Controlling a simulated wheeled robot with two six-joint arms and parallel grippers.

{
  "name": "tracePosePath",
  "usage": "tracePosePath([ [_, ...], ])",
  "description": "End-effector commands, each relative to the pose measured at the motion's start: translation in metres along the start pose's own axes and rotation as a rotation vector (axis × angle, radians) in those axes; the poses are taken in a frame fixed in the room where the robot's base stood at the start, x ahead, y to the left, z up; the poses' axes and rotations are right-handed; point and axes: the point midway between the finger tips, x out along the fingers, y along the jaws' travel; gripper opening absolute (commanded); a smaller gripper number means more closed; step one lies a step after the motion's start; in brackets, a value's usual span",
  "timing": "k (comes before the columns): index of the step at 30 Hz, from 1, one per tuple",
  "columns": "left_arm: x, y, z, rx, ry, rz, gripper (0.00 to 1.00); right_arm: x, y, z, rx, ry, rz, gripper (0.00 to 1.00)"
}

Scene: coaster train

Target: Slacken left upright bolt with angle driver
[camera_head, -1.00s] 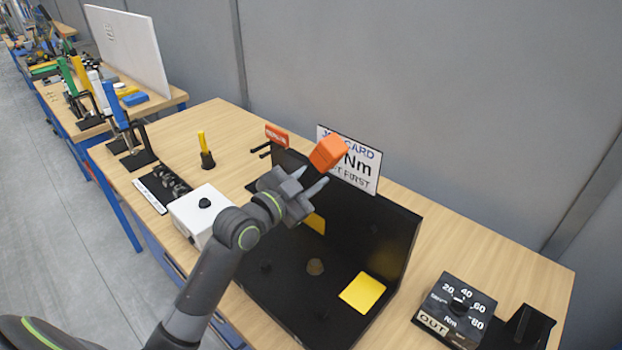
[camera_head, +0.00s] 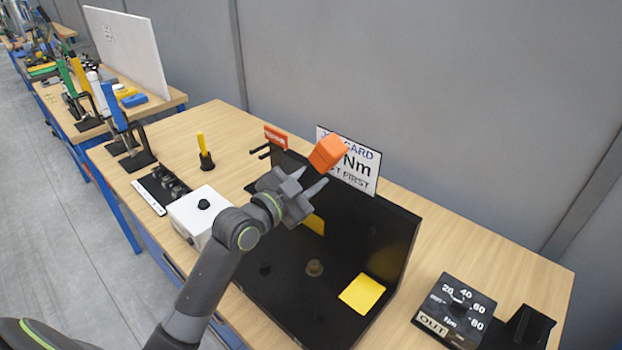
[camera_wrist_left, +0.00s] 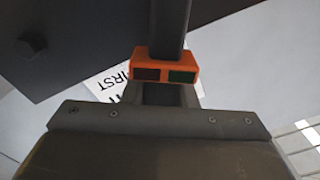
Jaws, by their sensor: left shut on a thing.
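My left gripper (camera_head: 308,181) is above the black fixture, near its upright plate. It is shut on the angle driver (camera_head: 327,153), whose orange block shows beyond the fingers. In the left wrist view the orange part (camera_wrist_left: 166,66) has a dark red and a green window, and a dark shaft runs up from it. The black fixture (camera_head: 395,245) has a base and an upright plate. A dark bolt head (camera_wrist_left: 32,45) stands on a dark plate in the left wrist view, apart from the driver. Which bolt it is I cannot tell. My arm hides part of the upright's left side. My right gripper is not in view.
A job card (camera_head: 355,175) stands behind the upright. A yellow pad (camera_head: 362,293) lies on the base. A torque dial box (camera_head: 455,310) is at right, a white box (camera_head: 200,215) at left. Bare tabletop (camera_head: 450,245) lies between the fixture and the wall.

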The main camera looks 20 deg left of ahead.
Motion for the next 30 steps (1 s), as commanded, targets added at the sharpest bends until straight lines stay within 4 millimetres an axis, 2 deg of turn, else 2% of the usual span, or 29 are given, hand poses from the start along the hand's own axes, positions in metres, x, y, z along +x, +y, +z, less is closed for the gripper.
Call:
tracePosePath([
  [30, 0.0105, -0.0014, -0.0038, 0.003, 0.01, -0.004, 0.0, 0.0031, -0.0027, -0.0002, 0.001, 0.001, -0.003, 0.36],
])
